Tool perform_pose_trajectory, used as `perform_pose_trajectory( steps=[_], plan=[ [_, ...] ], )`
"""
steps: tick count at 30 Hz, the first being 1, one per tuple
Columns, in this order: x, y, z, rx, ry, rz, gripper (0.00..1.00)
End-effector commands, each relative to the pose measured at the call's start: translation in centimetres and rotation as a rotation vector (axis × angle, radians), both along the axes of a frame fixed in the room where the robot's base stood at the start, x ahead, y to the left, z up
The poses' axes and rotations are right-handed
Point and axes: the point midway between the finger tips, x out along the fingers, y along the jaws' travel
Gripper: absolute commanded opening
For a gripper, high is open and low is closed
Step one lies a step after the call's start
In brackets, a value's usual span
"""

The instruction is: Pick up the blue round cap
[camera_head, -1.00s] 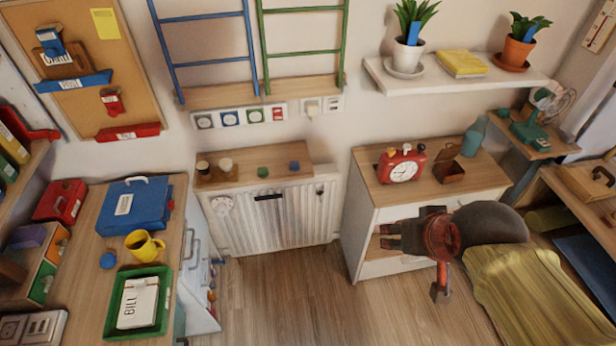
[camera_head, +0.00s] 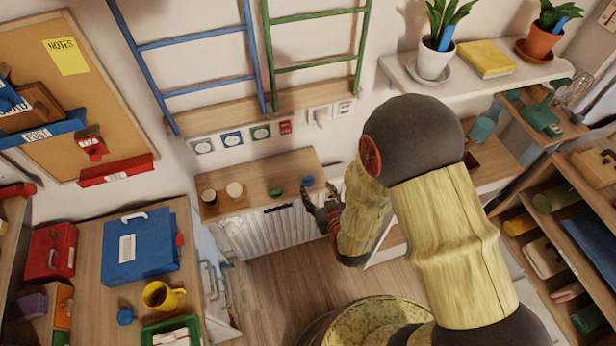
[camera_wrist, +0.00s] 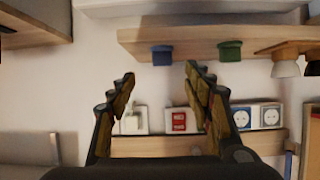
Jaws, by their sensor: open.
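A small blue cap (camera_head: 307,181) stands near the right end of the wooden shelf over the radiator. It also shows in the wrist view (camera_wrist: 162,55), where the scene looks upside down. My gripper (camera_head: 320,197) is open and empty, just in front of the cap at the shelf's right end. In the wrist view the cap lies ahead, between the lines of the two fingertips (camera_wrist: 160,75), not visibly touched. Another blue round piece (camera_head: 125,315) lies on the left desk beside the yellow mug.
A green cap (camera_head: 275,192) stands beside the blue one on the shelf (camera_head: 255,180). Two small cups (camera_head: 234,190) stand at the shelf's left end. Sockets (camera_head: 260,132) line the wall behind. A white cabinet is partly hidden by my arm.

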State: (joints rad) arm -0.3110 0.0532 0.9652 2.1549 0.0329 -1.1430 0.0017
Motion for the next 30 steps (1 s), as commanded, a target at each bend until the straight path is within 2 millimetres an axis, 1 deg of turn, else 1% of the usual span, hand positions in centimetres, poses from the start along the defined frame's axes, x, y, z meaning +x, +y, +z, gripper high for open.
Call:
perform_pose_trajectory(
  steps=[2,11,16,21,29,30],
  plan=[
    [0.2,0.2,-0.4,0.001,-0.007,0.003,0.51],
    [2.8,1.0,-1.6,0.002,-0.01,0.003,0.51],
    [5.0,1.9,-2.5,0.002,-0.011,0.003,0.51],
    [6.4,2.3,-3.2,0.002,-0.01,0.003,0.51],
    [6.6,2.3,-3.2,0.002,-0.009,0.003,0.51],
    [6.6,2.3,-3.2,0.002,-0.009,0.003,0.49]
  ],
)
